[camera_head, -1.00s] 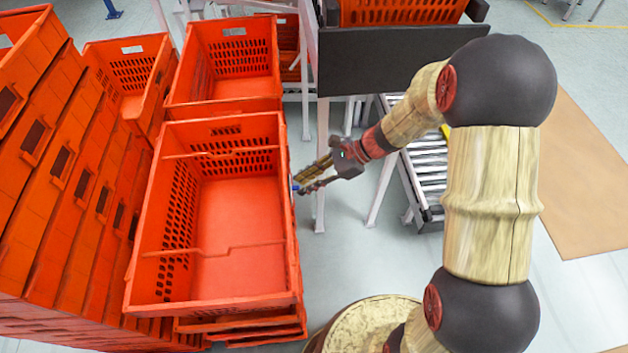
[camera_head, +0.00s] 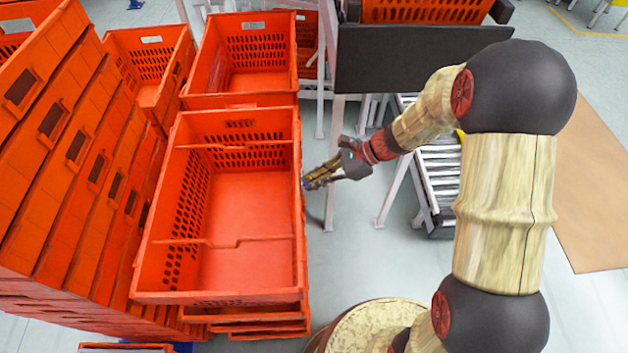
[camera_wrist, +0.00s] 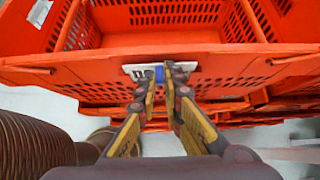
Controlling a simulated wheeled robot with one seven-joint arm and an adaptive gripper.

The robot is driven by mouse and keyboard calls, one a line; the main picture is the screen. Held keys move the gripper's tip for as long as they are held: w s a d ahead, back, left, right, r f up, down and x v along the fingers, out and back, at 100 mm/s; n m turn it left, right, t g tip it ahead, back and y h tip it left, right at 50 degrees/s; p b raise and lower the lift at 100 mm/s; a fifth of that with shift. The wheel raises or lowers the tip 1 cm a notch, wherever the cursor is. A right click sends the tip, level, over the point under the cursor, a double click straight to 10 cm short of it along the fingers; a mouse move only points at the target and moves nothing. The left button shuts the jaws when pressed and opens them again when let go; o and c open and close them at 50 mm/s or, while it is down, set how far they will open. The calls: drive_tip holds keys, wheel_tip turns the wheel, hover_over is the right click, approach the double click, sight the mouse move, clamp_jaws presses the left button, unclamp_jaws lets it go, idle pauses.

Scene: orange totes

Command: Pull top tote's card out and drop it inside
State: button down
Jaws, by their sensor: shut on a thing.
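The top tote (camera_head: 235,210) is an orange, empty crate with perforated walls and two thin bars across it, on a stack left of my arm. The card (camera_wrist: 138,72) is a white label with dark print on the tote's outer side wall, seen in the wrist view. My gripper (camera_wrist: 167,75) is shut on the card, with a small blue patch between its fingertips. In the head view my gripper (camera_head: 308,184) is at the tote's right wall, below its rim. Most of the card is hidden there.
Tall stacks of orange totes (camera_head: 60,150) stand close on the left. Another empty orange tote (camera_head: 245,55) is behind the top tote. A dark panel (camera_head: 420,60) and a roller conveyor (camera_head: 440,175) stand at the back right.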

wheel_tip(320, 180, up, 6)
drive_tip(key=p, duration=0.4)
drive_tip(key=shift+d, duration=0.3)
idle(0.7)
